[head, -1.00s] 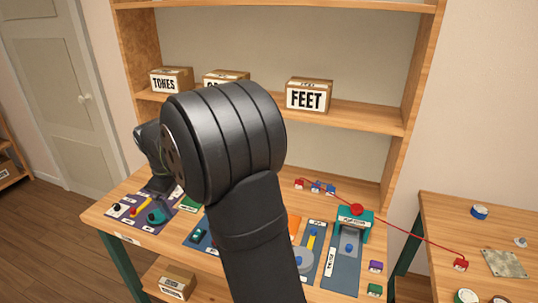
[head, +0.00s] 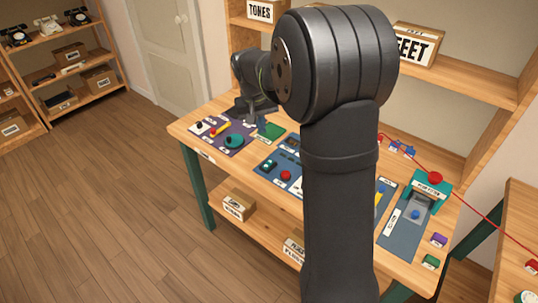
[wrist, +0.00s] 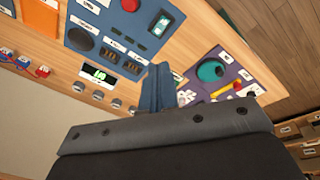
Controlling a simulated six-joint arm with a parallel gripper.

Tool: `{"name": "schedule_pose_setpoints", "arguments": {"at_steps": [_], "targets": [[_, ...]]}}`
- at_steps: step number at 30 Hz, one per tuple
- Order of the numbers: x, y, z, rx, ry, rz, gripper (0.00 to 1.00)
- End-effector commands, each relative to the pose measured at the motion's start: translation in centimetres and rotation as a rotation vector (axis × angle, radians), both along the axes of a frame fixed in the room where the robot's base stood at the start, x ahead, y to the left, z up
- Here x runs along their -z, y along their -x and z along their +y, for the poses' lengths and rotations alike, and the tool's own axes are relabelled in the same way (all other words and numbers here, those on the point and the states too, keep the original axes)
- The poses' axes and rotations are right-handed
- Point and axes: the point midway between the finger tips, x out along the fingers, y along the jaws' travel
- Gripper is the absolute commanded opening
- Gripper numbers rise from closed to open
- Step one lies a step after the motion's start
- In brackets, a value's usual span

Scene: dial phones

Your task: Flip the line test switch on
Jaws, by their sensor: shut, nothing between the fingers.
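My gripper (wrist: 160,74) is shut and empty, its fingers pointing over the bench between two panels in the wrist view. In the head view its end (head: 250,110) is low behind the purple panel (head: 225,146), partly dark and hard to make out. The blue panel (wrist: 118,45) carries a green-lit rocker (wrist: 162,23), a red button (wrist: 130,4) and a dark round disc (wrist: 80,40). The purple panel carries a teal dial (wrist: 210,70), a yellow handle (wrist: 226,87) and a red knob. Labels are too small to read, so I cannot tell which control is the line test switch.
Shelf boxes (head: 415,46) stand behind. My arm hides the bench's middle.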

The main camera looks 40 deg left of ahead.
Motion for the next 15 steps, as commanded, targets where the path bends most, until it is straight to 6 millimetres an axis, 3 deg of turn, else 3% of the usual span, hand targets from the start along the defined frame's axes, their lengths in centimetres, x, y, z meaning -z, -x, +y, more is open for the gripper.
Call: {"name": "schedule_pose_setpoints", "arguments": {"at_steps": [9,15], "targets": [[0.9,-0.5,0.1,0.498,-0.097,0.0,0.0],[1.3,-0.8,0.2,0.736,-0.143,0.0,0.0]]}}
